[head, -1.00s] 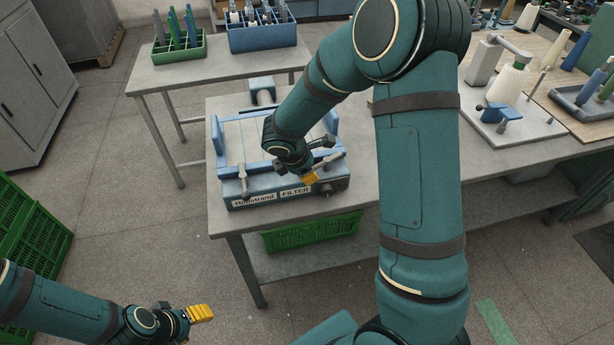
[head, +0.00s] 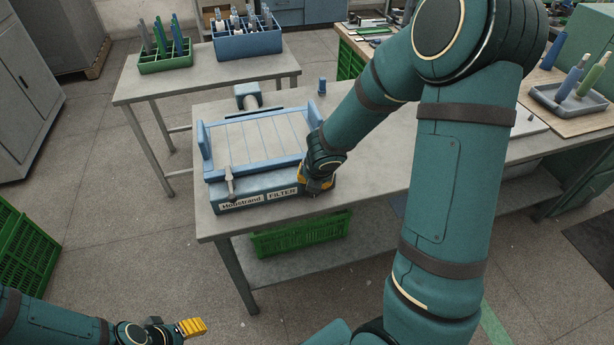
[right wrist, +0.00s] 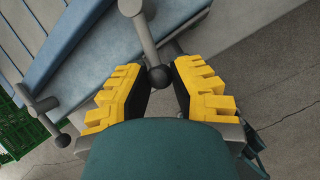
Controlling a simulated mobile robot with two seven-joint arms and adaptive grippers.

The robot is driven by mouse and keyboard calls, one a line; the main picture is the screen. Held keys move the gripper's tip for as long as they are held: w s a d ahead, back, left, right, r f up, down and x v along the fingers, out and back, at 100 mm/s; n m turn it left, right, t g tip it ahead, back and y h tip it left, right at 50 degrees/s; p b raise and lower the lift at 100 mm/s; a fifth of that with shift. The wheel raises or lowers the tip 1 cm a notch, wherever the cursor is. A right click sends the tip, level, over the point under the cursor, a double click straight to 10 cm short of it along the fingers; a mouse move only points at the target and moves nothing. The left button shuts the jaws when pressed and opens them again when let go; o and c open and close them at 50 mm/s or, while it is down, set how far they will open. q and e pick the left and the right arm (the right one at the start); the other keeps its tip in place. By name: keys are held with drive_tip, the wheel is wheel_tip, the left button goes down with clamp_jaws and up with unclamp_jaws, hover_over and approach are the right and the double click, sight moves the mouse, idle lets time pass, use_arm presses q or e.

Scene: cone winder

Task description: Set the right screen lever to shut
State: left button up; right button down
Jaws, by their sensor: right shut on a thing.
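The blue screen unit (head: 255,187) with a slatted top and the labels "Holmstrand" and "FILTER" stands on the grey table. Its right screen lever (right wrist: 145,38) is a grey rod with a dark ball knob; the gripper hides it in the head view. My right gripper (right wrist: 160,88) has its yellow fingers on either side of the knob end and is shut on this lever; it is at the unit's front right corner in the head view (head: 317,184). The left lever (head: 229,180) stands apart from it. My left gripper (head: 192,327) hangs low at the left; its opening is unclear.
A green crate (head: 300,236) sits below the table. A side table (head: 200,83) behind holds a green rack (head: 165,64) and a blue bin (head: 248,43) of spindles. My right arm covers much of the table's right side. The table's front left is clear.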

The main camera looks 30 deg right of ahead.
drive_tip(key=shift+s+d+r+n+y+p, duration=0.1)
drive_tip(key=shift+d+n+y+p, duration=0.3)
drive_tip(key=shift+n, duration=0.35)
drive_tip(key=shift+s+d+r+n+y+p, duration=0.1)
drive_tip(key=shift+d+n+y+p, duration=0.2)
drive_tip(key=shift+d+n, duration=0.35)
drive_tip(key=shift+a, duration=0.1)
drive_tip(key=c, duration=0.8)
unclamp_jaws()
drive_tip(key=shift+f, duration=0.15)
drive_tip(key=shift+o, duration=0.2)
drive_tip(key=shift+a, duration=0.1)
